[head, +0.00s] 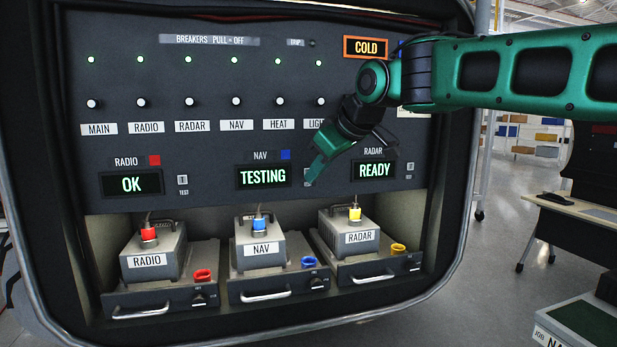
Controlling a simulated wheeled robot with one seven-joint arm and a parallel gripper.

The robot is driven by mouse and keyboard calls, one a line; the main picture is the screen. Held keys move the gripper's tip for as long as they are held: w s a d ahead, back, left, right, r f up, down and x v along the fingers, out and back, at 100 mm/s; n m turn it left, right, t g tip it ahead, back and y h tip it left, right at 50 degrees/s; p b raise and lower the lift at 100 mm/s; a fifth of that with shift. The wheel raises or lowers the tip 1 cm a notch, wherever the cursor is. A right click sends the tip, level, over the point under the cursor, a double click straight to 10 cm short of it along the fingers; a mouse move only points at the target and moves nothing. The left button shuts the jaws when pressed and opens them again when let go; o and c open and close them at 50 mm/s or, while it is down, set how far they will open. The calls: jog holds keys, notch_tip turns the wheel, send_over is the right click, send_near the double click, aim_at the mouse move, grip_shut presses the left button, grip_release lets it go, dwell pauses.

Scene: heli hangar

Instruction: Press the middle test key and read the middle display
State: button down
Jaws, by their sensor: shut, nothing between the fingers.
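The middle display (263,176), under the NAV label and a blue square, reads TESTING in green. My gripper (311,180) is shut and empty, with its fingertips at the middle test key just right of that display. The fingers cover most of this key, so I cannot tell how far it is pressed in. The left display (131,184), under RADIO, reads OK, with its test key (183,180) to its right. The right display (374,171), under RADAR, reads READY, with its test key (410,167) at the far right.
A COLD sign (366,47) is at the panel's top right. Breaker knobs (189,101) line the panel above the displays. Below, the RADIO (150,258), NAV (262,249) and RADAR (355,238) boxes sit on trays with handles. A desk (580,210) stands at the right.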

jog(key=shift+s+d, duration=0.25)
jog(key=shift+s, duration=0.55)
jog(key=shift+s+d, duration=0.2)
jog(key=shift+s, duration=0.65)
jog(key=shift+s+d, duration=0.25)
jog(key=shift+s, duration=0.55)
jog(key=s+d+f+m+g+h, duration=0.1)
jog(key=s+d+f+m+h, duration=0.15)
jog(key=d+f, duration=0.45)
jog(key=s+d+f+m+g+h, duration=0.1)
jog(key=s+d+f+m, duration=0.25)
jog(key=d, duration=0.75)
jog(key=s+d+f+m+g+h, duration=0.1)
jog(key=s+d+f+m, duration=0.15)
jog(key=d+f, duration=0.45)
jog(key=s+d+f+m+g, duration=0.1)
jog(key=s+d+f+m, duration=0.2)
jog(key=s, duration=0.5)
jog(key=s+d+f+m+g, duration=0.2)
jog(key=s+d+f, duration=0.3)
jog(key=s, duration=0.4)
jog(key=s+d+f+m+g, duration=0.2)
jog(key=s+d+f+m, duration=0.1)
jog(key=s, duration=0.5)
jog(key=d+f, duration=0.1)
jog(key=d, duration=0.1)
jog(key=shift+s+d+f+m, duration=0.3)
jog(key=shift+s+d+m, duration=0.05)
jog(key=shift+s, duration=0.05)
jog(key=shift+h, duration=0.25)
